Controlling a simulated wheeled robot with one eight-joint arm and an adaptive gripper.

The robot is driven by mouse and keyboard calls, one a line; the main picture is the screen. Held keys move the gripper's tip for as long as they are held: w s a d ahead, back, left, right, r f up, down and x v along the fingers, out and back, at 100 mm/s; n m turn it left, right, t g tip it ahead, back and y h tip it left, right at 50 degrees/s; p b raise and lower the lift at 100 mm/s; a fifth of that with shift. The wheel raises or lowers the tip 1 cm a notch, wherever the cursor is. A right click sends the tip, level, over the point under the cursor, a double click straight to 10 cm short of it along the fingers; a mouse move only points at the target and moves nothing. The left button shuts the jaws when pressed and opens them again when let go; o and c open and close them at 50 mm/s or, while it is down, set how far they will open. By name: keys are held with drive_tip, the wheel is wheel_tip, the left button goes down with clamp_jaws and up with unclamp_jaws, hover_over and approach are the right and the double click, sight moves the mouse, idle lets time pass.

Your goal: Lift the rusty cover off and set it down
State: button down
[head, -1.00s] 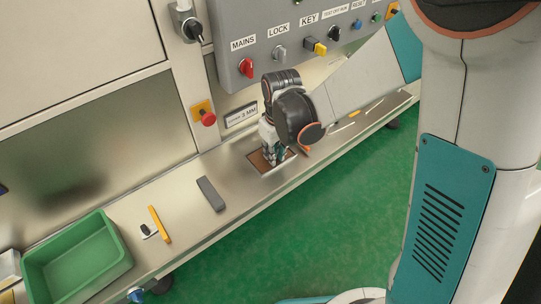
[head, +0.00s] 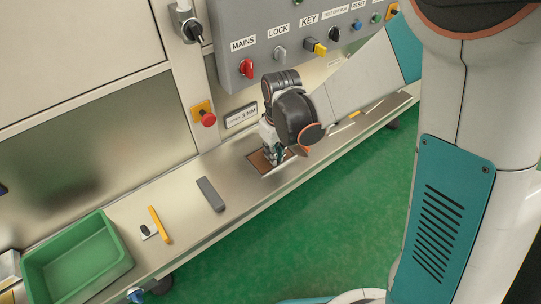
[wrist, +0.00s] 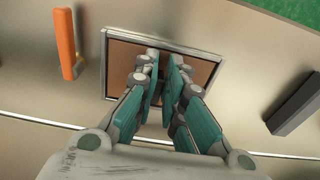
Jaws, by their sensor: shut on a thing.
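The rusty cover (head: 258,161) is a flat brown plate lying within a pale metal frame on the ledge. In the wrist view the cover (wrist: 121,66) shows on both sides of my fingers, inside the frame (wrist: 104,75). My gripper (head: 275,158) points down over the middle of the cover. In the wrist view my gripper (wrist: 164,62) has its teal-padded fingers close together. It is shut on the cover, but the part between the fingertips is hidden. The cover looks level with the frame; I see no clear gap beneath it.
A yellow bar (head: 160,224) and a green bin (head: 125,262) are farther left. A control panel (head: 240,30) rises behind the narrow ledge.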

drive_tip(key=shift+r, duration=0.15)
drive_tip(key=shift+r+p, duration=1.1)
drive_tip(key=shift+r, duration=0.4)
